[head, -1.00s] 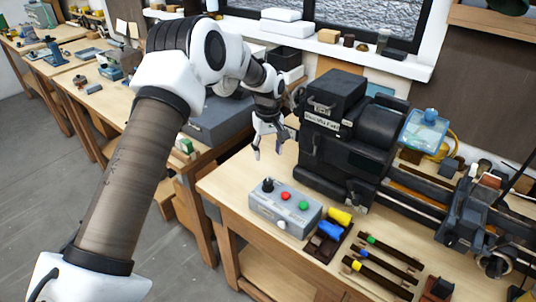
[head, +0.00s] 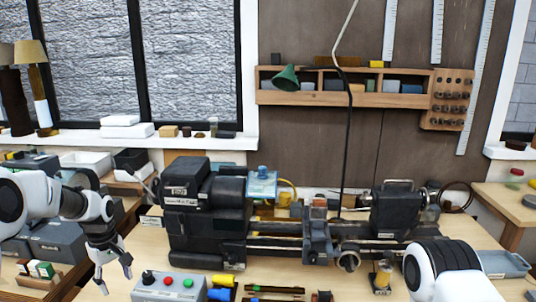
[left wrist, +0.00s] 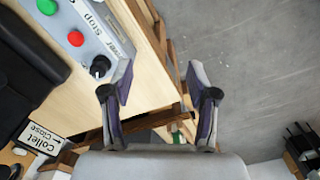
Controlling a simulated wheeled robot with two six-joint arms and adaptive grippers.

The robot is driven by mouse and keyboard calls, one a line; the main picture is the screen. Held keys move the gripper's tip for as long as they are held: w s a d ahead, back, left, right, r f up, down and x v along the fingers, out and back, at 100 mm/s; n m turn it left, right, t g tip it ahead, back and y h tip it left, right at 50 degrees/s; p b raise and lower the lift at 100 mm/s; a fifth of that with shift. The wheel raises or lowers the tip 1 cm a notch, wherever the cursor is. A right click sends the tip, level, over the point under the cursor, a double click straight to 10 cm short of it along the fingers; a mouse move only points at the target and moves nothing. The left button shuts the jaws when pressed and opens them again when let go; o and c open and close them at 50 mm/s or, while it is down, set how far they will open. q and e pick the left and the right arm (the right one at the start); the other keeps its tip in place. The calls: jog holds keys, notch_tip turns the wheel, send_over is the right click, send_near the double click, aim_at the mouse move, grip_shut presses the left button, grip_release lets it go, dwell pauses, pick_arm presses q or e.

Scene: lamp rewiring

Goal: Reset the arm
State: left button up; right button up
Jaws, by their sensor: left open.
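My left gripper (head: 114,276) is at the left of the head view, in front of the lathe's left end and to the left of the grey control box (head: 168,288). Its two dark fingers are apart with nothing between them. In the left wrist view the open fingers (left wrist: 155,100) point over the bench's edge, with the control box (left wrist: 95,35) at upper left. My right arm (head: 448,272) shows in part at the lower right of the head view; its gripper is out of the picture.
The black lathe (head: 205,215) fills the middle of the bench. A grey tray (head: 503,264) is at the right. Bare floor (left wrist: 245,80) shows beyond the bench edge.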

pick_arm(q)
jog(key=s+d+f+m+g+b, duration=0.1)
jog(key=s+d+f+g+b, duration=0.3)
jog(key=s+f, duration=0.8)
jog(key=s+d+f+m+g+b, duration=0.15)
jog(key=s+d+f, duration=0.5)
jog(key=f, duration=0.85)
jog(key=s+d+f+m+t+b, duration=0.1)
jog(key=s+m, duration=0.3)
jog(key=s, duration=0.5)
jog(key=s+d+f+m+t+b, duration=0.2)
jog(key=s+f+m+t, duration=0.2)
jog(key=s, duration=0.6)
jog(key=shift+d+f, duration=0.25)
jog(key=shift+f, duration=0.1)
jog(key=shift+s+t, duration=0.15)
jog(key=shift+t, duration=0.1)
